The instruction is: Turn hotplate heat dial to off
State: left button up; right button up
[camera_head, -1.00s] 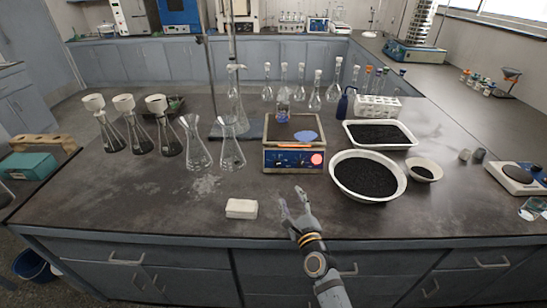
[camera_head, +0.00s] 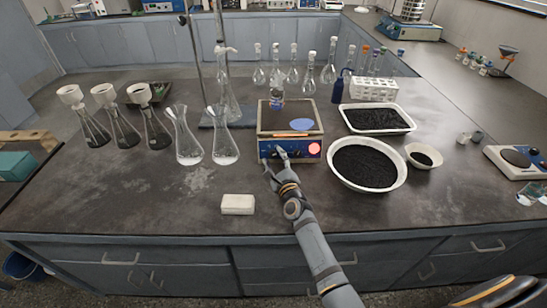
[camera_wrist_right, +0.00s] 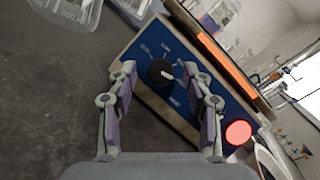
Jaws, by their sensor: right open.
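The hotplate (camera_head: 290,119) stands on the bench, with a flat top and a blue front panel. Its dark round dial (camera_wrist_right: 160,72) with a white pointer line shows in the right wrist view, surrounded by small printed marks. A round red light (camera_head: 314,147) glows at the panel's right end; it also shows in the right wrist view (camera_wrist_right: 238,132). My right gripper (camera_head: 277,155) is at the front panel. In the right wrist view its open fingers (camera_wrist_right: 160,78) stand either side of the dial; contact cannot be told. In the head view the gripper hides the dial. My left gripper is not in view.
A white block (camera_head: 238,204) lies in front of the hotplate. Flasks (camera_head: 224,140) stand to the left. A round bowl of black grains (camera_head: 365,167) is close on the right, with a black-filled tray (camera_head: 377,119) behind it. The front left bench is clear.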

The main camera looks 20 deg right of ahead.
jog(key=shift+w, duration=0.5)
jog(key=shift+c, duration=0.6)
grip_shut()
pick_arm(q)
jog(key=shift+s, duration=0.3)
